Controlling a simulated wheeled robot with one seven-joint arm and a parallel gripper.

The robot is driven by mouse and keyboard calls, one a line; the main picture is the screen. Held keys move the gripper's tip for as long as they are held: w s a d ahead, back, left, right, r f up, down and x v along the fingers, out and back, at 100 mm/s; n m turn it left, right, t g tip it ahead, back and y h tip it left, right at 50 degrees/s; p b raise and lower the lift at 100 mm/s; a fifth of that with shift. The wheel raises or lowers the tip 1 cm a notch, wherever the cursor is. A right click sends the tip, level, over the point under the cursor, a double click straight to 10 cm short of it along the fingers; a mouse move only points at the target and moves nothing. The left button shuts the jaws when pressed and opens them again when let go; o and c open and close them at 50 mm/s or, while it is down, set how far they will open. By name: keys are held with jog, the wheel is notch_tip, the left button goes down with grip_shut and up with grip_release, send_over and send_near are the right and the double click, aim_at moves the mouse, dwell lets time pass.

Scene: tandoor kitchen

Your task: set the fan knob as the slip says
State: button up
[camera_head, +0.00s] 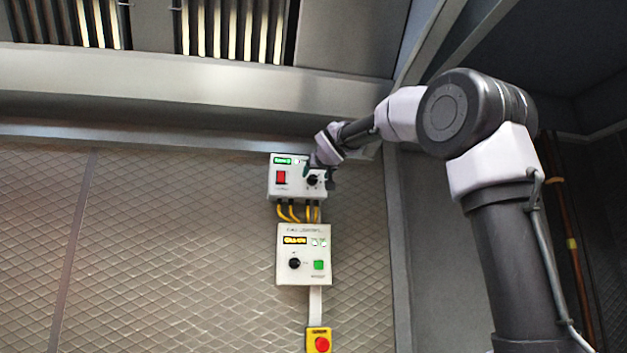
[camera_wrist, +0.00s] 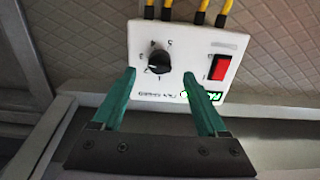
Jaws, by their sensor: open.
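The upper white control box (camera_head: 297,190) on the tiled wall carries a black knob (camera_head: 313,180) at its right. The box also shows upside down in the wrist view (camera_wrist: 205,42). There the knob (camera_wrist: 159,62) has a pale pointer mark and small printed characters around it, too small to read surely. My gripper (camera_head: 322,166) is at the upper right of the box. In the wrist view my open green fingers (camera_wrist: 159,76) flank the knob's near side, with nothing between them. I cannot tell whether they touch the knob. I see no slip in either view.
The upper box has a red rocker switch (camera_head: 281,177) and a green display (camera_head: 282,161). Yellow cables (camera_head: 290,212) run down to a lower box (camera_head: 304,270) with its own knob and green button. A red button on yellow (camera_head: 319,341) is below. A metal hood edge (camera_head: 200,90) is above.

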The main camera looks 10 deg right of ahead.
aim_at(314, 178)
jog(key=shift+w, duration=2.5)
grip_shut()
jog(key=shift+n, duration=0.4)
jog(key=n, duration=0.3)
jog(key=shift+n, duration=0.4)
jog(key=shift+d+n, duration=0.1)
jog(key=shift+n, duration=2.5)
